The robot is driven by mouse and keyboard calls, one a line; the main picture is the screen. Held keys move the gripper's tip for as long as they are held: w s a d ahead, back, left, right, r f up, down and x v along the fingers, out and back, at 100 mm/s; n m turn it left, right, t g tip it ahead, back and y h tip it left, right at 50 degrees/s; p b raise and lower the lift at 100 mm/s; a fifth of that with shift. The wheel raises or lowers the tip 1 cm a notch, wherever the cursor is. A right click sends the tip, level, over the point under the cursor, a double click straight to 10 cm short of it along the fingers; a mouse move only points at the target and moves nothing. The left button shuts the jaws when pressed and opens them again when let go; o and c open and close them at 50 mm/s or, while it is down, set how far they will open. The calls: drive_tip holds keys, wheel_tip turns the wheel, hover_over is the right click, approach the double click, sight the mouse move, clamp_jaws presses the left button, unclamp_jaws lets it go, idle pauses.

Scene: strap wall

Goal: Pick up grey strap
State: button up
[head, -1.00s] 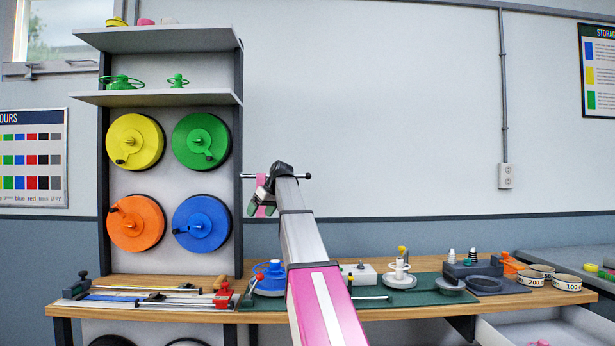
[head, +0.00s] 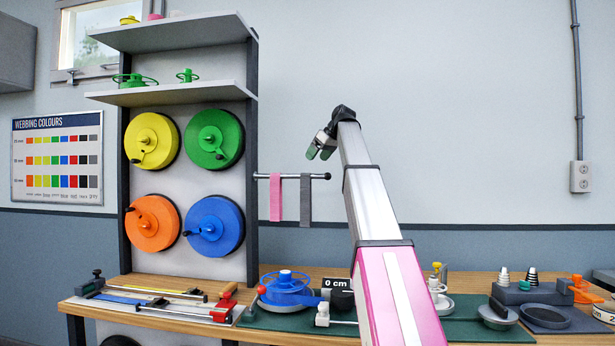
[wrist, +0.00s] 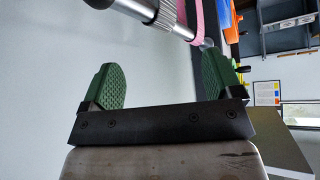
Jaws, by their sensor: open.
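The grey strap (head: 305,200) hangs from a horizontal rod (head: 290,176) on the right side of the reel rack. A pink strap (head: 275,198) hangs on the same rod to its left. My gripper (head: 318,146) is just above and right of the grey strap in the head view, open and empty. In the wrist view my gripper (wrist: 165,85) shows two green pads wide apart with nothing between them. The rod (wrist: 150,10) and the pink strap (wrist: 195,15) show beyond the pads there.
The rack holds yellow (head: 151,140), green, orange and blue reels (head: 214,226), with shelves above. The workbench (head: 140,328) below carries tools, a blue winder (head: 287,290) and a green mat (head: 300,340).

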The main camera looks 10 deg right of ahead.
drive_tip(key=shift+x, duration=3.4)
drive_tip(key=shift+a+f, duration=0.1)
drive_tip(key=shift+f, duration=0.05)
drive_tip(key=shift+x, duration=1.35)
drive_tip(key=shift+w, duration=0.1)
drive_tip(key=shift+c, duration=0.3)
